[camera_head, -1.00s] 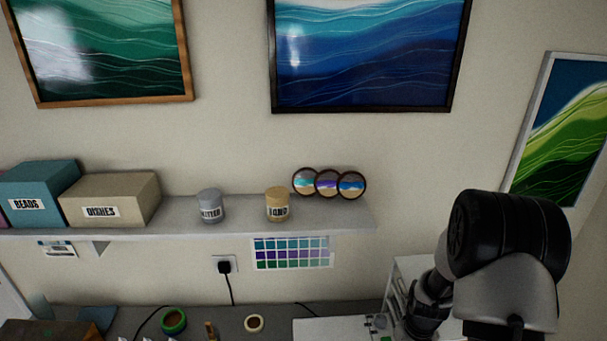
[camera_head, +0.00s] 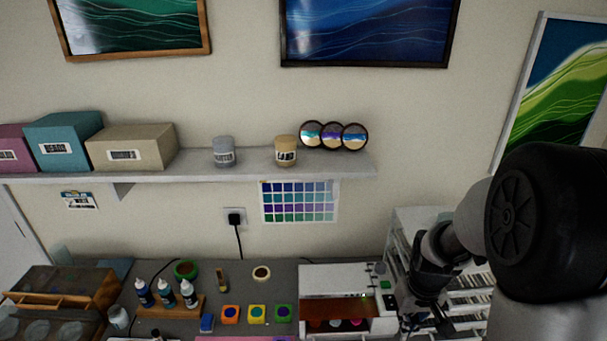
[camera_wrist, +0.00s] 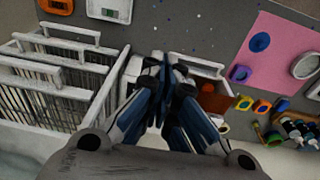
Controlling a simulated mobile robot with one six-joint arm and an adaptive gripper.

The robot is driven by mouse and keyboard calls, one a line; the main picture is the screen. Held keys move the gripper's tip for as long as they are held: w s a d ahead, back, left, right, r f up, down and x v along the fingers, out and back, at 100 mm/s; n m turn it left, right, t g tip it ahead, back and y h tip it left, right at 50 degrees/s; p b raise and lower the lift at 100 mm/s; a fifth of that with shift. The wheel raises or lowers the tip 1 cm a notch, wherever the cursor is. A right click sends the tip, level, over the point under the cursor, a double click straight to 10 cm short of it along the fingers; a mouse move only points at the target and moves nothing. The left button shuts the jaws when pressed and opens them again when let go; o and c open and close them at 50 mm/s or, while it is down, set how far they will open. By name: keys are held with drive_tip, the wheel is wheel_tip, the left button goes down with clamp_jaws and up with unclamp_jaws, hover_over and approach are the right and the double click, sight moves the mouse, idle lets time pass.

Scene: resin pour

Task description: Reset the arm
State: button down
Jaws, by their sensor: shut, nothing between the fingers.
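My gripper shows in the wrist view (camera_wrist: 165,75) with its two fingers together and nothing between them. In the head view my arm is at the right, and the dark gripper (camera_head: 418,298) hangs beside the right end of the white machine (camera_head: 340,281). In the wrist view the fingertips overlap part of the white machine, whose orange-brown inside (camera_wrist: 215,100) shows to their right. I cannot tell how high the fingers are above it.
A white rack (camera_wrist: 55,85) with bars stands left of the fingers in the wrist view. A pink mat (camera_wrist: 280,55) lies to the right. The bench holds small coloured moulds (camera_head: 257,314), a bottle stand (camera_head: 172,309) and a wooden box (camera_head: 62,290). A shelf (camera_head: 200,172) runs along the wall.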

drive_tip(key=s+a+t+b, duration=0.1)
drive_tip(key=s+a+b, duration=0.3)
drive_tip(key=s+b, duration=0.5)
drive_tip(key=s+a+t+b, duration=0.2)
drive_tip(key=s+a+b, duration=0.3)
drive_tip(key=s+b, duration=0.5)
drive_tip(key=shift+f, duration=0.4)
